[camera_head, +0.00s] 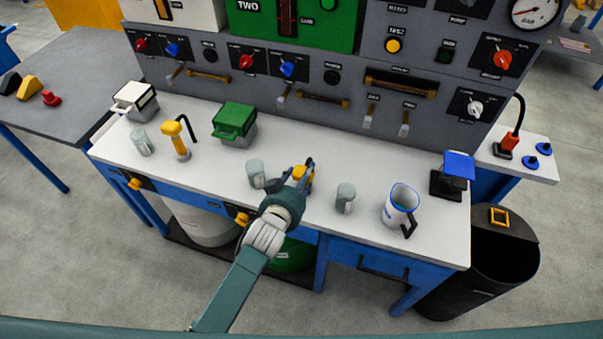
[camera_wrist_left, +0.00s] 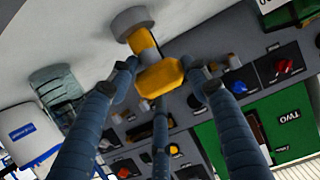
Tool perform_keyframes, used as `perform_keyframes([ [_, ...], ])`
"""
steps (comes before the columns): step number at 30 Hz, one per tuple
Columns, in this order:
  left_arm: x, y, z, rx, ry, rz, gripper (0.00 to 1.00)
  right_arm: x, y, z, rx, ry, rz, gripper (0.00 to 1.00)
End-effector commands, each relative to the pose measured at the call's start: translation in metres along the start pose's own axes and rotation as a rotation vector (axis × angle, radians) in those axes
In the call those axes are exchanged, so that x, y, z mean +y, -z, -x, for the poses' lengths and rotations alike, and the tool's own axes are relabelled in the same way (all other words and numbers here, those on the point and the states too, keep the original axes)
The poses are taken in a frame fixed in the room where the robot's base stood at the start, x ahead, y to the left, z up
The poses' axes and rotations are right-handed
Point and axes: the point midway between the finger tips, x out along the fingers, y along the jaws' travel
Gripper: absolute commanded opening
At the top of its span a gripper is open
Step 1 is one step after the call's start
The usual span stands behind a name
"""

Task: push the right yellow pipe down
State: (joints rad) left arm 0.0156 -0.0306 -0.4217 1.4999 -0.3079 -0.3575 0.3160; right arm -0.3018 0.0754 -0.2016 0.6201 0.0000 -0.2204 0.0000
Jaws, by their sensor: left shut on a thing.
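The right yellow pipe (camera_head: 299,173) stands on the white worktop, mostly hidden behind my left gripper in the head view. In the left wrist view its yellow head (camera_wrist_left: 160,76) and grey round base (camera_wrist_left: 131,20) show. My left gripper (camera_head: 303,171) reaches it from the front; its blue fingers are shut around the yellow head, as the left wrist view also shows (camera_wrist_left: 160,80). The left yellow pipe (camera_head: 179,141), with a black curved spout, stands upright farther left. My right gripper is not in view.
Grey cups stand left (camera_head: 256,174) and right (camera_head: 345,198) of my left gripper. A white pitcher (camera_head: 401,203) and a blue-topped black stand (camera_head: 456,170) are farther right. A green box (camera_head: 235,119) is at the back left. The grey control panel (camera_head: 300,105) rises behind.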

Motion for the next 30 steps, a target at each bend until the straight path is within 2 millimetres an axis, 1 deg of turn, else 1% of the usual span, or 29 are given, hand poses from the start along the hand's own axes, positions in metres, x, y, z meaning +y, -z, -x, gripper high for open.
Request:
perform_keyframes([
  [1,-0.0023,-0.0241,-0.0077,-0.013,0.005,-0.013,0.00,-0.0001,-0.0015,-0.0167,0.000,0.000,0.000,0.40],
  [3,-0.0025,-0.0317,-0.0110,-0.012,0.005,-0.013,0.01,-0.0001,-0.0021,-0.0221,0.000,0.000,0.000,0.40],
  [13,-0.0029,-0.0321,-0.0110,-0.011,0.006,-0.015,0.01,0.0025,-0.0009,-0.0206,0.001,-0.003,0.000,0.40],
  [14,-0.0030,-0.0321,-0.0110,-0.012,0.006,-0.015,0.49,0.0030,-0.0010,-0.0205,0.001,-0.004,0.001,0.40],
  [16,-0.0030,-0.0321,-0.0109,-0.011,0.006,-0.015,0.63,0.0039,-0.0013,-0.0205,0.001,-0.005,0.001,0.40],
  [17,-0.0029,-0.0320,-0.0109,-0.011,0.006,-0.014,0.66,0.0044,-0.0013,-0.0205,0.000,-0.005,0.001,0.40],
  [26,-0.0019,-0.0315,-0.0103,-0.010,0.004,-0.009,0.66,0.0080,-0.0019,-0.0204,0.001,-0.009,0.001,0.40],
  [30,-0.0018,-0.0324,-0.0023,-0.011,0.004,-0.008,0.66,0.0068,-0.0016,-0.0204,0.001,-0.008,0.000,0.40],
])
